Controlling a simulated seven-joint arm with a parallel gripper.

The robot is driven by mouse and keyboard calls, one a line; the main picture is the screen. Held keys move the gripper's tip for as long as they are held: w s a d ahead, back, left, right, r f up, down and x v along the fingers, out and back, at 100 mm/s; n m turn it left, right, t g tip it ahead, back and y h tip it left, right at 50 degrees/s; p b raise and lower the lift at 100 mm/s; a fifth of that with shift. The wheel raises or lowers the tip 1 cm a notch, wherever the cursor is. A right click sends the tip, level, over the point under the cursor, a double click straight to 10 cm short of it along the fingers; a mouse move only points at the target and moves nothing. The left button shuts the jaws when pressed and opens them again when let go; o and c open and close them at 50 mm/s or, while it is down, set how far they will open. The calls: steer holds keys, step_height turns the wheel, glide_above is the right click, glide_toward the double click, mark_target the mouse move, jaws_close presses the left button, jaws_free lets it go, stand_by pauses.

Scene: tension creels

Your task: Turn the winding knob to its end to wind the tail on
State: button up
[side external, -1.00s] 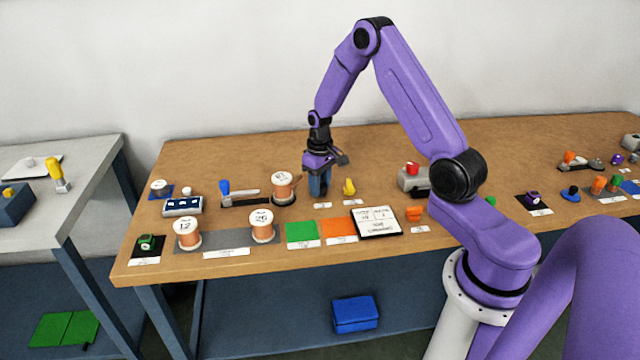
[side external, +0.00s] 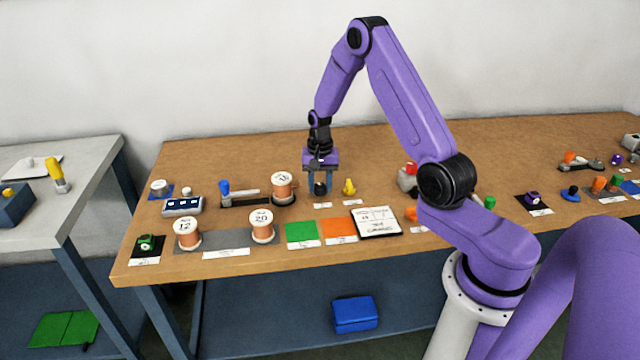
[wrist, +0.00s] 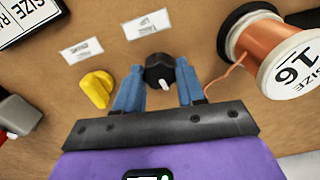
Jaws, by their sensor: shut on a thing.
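The black winding knob (wrist: 158,68) stands on the table between the two blue fingers of my gripper (wrist: 159,87) in the wrist view. My gripper is shut on it, one finger on each side. A white pointer mark on the knob faces my gripper's body. The knob (side external: 320,188) also shows below my gripper (side external: 320,187) in the side view. The copper spool marked 16 (wrist: 270,50) is right of the knob in the wrist view. Its copper tail (wrist: 228,77) runs off the spool toward the right finger, where its end is hidden.
White labels (wrist: 146,24) lie behind the black knob. In the side view, a blue-handled lever device (side external: 226,190) stands left of the spool, and other spools (side external: 261,226) stand nearer the front.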

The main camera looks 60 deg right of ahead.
mark_target(320, 186)
steer(key=shift+m, duration=0.6)
steer(key=o, duration=1.1)
steer(key=shift+c, duration=0.2)
steer(key=shift+r, duration=0.15)
step_height(320, 186, up, 17)
steer(key=shift+r, duration=0.1)
